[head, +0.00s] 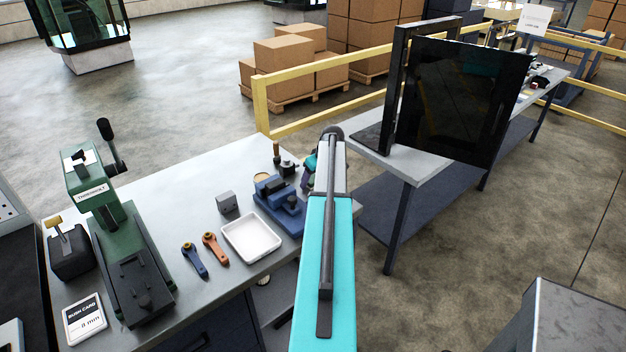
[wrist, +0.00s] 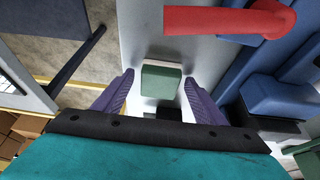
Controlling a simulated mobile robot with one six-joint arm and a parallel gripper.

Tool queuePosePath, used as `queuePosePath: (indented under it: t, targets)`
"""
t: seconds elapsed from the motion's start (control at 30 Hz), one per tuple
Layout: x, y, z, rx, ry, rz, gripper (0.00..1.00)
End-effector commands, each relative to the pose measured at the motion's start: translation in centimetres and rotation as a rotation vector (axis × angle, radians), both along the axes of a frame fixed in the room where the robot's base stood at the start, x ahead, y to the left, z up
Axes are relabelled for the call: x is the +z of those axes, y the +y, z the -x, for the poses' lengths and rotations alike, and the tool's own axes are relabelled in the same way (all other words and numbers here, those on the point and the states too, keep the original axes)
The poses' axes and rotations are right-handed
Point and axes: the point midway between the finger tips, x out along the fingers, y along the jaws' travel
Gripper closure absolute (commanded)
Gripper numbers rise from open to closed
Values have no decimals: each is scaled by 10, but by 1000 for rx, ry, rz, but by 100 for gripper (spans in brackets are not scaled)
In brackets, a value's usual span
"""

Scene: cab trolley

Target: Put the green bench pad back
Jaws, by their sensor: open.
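The green bench pad (wrist: 161,84) shows in the wrist view as a small green block with a pale far edge, on the grey bench top. My gripper (wrist: 159,76) is open, with one purple finger on each side of the pad in the picture and visible gaps to both. I cannot tell how far the fingertips are above the bench. In the head view my gripper (head: 310,172) is mostly behind my arm at the bench's right end, and I cannot make out the pad there.
A blue fixture (head: 278,206) stands close beside my gripper; a red handle (wrist: 225,20) reaches in at the wrist view's top right. A white tray (head: 251,238), two levers and a green press (head: 120,250) are further left. A second table (head: 366,146) with a dark panel stands right.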

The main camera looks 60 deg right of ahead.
Motion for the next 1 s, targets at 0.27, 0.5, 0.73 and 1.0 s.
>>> queuePosePath:
  t: [0.27,0.5,0.73,1.0]
  targets:
    - [8,1,2,0,-1,1,35]
    - [28,4,11,0,-1,1,35]
    - [51,7,20,-1,-1,2,35]
    - [79,10,30,1,-1,2,35]
